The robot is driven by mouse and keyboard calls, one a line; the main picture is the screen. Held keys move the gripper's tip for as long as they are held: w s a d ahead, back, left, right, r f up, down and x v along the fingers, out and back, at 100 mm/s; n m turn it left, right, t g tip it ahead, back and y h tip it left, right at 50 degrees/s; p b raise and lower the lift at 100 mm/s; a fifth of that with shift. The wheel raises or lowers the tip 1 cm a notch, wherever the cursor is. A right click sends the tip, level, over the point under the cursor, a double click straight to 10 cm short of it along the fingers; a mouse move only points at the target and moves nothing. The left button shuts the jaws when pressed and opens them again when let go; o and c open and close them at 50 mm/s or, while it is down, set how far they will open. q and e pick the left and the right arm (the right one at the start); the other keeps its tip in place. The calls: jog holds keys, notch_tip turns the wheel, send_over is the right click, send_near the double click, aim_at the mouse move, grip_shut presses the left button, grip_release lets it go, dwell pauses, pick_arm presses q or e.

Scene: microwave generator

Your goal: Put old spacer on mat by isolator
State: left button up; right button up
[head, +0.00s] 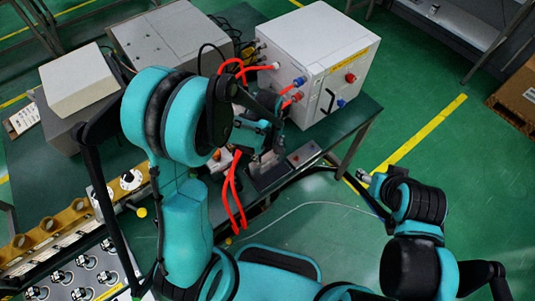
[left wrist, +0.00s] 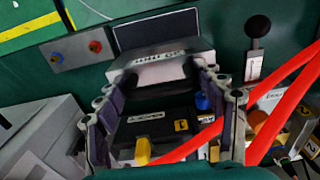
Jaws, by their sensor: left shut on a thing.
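My left gripper (head: 268,150) is low over the bench front in the head view. In the left wrist view its two fingers (left wrist: 165,85) stand on either side of a silver-grey block with dark lettering (left wrist: 160,68), which seems to be the spacer; the fingers are shut on it. A dark flat rectangle with a pale rim (left wrist: 155,28), likely the mat, lies just beyond the block. A black-handled lever (left wrist: 256,35), possibly the isolator, stands right of it. Whether the block touches the mat is unclear. My right gripper (head: 366,178) hangs off the bench's right side; its jaws are too small to read.
A grey box with blue and red buttons (left wrist: 78,50) sits left of the mat. Red cables (head: 232,190) hang beside my left gripper. A white cabinet (head: 315,60) stands behind. A black labelled unit with a yellow knob (left wrist: 142,152) shows between my fingers.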

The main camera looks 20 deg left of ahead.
pick_arm(q)
jog(key=shift+f, duration=0.6)
jog(key=o, duration=1.9)
jog(key=shift+f, duration=0.1)
